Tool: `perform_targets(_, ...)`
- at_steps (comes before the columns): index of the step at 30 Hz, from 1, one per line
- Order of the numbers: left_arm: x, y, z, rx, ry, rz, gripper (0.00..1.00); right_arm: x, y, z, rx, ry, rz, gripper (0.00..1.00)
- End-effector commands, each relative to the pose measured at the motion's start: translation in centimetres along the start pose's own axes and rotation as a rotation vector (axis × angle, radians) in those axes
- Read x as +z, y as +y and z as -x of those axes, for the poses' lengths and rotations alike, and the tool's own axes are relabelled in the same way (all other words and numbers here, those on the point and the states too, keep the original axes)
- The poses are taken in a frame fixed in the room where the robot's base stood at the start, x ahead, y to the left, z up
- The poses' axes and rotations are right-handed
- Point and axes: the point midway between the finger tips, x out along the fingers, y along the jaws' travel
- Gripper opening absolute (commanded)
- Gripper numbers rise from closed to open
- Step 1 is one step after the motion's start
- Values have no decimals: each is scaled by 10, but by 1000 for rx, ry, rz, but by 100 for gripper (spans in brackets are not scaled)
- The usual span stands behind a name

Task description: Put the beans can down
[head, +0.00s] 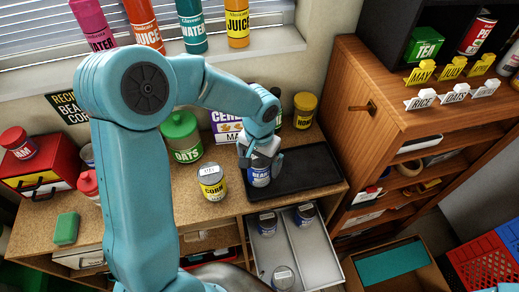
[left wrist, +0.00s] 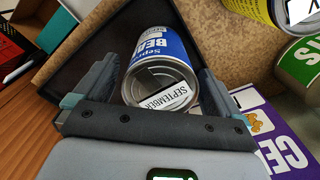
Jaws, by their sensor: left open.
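The beans can (head: 259,176) is blue and white and stands upright at the left end of a black tray (head: 318,168) on the counter. In the left wrist view the beans can (left wrist: 160,65) shows its lid with a "SEPTEMBER" label, between the two fingers. My left gripper (head: 262,157) is around the top of the can from above. In the left wrist view the fingers of my left gripper (left wrist: 152,92) stand apart, with a gap visible on both sides of the can. My right gripper is not in view.
A corn can (head: 212,183) stands left of the tray, with a green oats jar (head: 181,138) and a cereal box (head: 226,125) behind. The tray's right part is bare. An open drawer (head: 318,262) with several cans lies below the counter's front edge.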

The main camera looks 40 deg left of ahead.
Motion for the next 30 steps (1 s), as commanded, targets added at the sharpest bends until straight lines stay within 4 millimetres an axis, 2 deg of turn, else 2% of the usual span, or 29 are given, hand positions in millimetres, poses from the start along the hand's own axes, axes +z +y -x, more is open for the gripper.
perform_targets(9, -2, 0, 71, 1, 9, 1, 98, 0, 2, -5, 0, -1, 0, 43)
perform_targets(15, -1, 0, 104, 1, 4, 0, 98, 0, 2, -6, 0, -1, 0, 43)
perform_targets(20, 0, 0, 115, 1, 2, 0, 98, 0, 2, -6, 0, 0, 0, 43)
perform_targets(30, 0, 0, 115, 1, 2, 0, 98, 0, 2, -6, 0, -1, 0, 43)
